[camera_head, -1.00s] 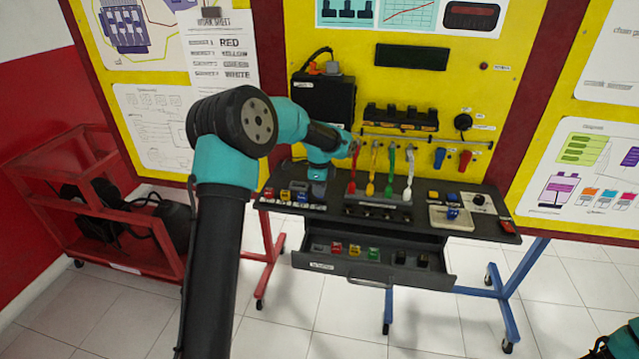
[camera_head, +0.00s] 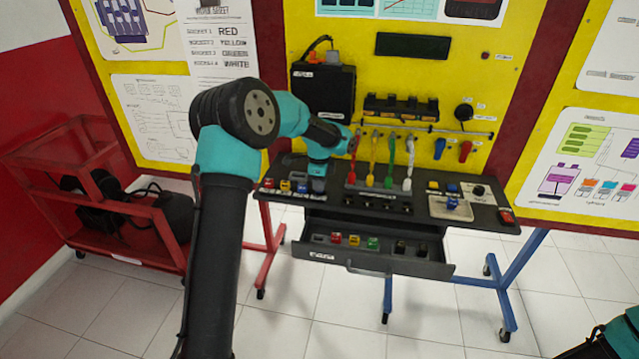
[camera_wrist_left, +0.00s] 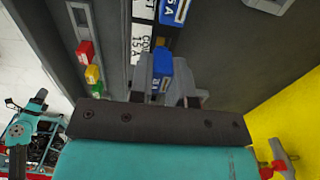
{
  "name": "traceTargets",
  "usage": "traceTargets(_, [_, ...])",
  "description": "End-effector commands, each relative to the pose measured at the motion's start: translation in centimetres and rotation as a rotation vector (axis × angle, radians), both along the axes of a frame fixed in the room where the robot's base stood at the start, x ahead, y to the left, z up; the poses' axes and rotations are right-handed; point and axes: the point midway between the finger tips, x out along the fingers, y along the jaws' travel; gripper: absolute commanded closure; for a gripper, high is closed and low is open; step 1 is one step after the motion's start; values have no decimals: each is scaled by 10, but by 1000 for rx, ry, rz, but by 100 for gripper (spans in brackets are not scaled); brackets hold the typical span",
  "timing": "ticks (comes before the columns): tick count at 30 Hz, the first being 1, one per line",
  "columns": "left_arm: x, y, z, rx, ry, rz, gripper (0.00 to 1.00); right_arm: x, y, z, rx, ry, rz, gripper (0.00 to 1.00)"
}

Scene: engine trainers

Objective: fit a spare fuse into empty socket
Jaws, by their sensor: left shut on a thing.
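My left gripper (camera_head: 317,169) is at the right end of the fuse row on the dark bench panel. In the left wrist view, its fingers (camera_wrist_left: 163,84) are shut on a blue fuse (camera_wrist_left: 162,68) beside a label reading 15 A. I cannot tell whether this fuse is seated in the socket under it, as the fingers hide the spot. The row holds a red fuse (camera_head: 268,183), a yellow fuse (camera_head: 285,186) and a blue fuse (camera_head: 302,188). The blue fuse in the row also shows in the left wrist view (camera_wrist_left: 176,10).
The open drawer (camera_head: 375,262) below holds red (camera_head: 336,238), yellow (camera_head: 354,240) and green (camera_head: 373,243) fuses. Coloured leads (camera_head: 375,160) hang to the right of my left gripper. A black box (camera_head: 323,90) is on the yellow board behind.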

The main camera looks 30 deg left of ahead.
Motion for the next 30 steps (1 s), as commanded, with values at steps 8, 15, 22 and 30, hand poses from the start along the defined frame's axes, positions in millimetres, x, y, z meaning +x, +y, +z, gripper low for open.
traceTargets(8, [0, 0, -3, 0, 1, 0, 100, 0, 0, 0, 0, 0, 0, 100])
traceTargets(15, [0, 0, -6, 0, 1, 0, 100, 0, 0, 0, 0, 0, 0, 100])
traceTargets(22, [0, 0, -9, 0, 0, 0, 100, 0, 0, 0, 0, 0, 0, 100])
traceTargets(30, [0, 0, -12, 0, 0, 0, 100, 0, 0, 0, 0, 0, 0, 100])
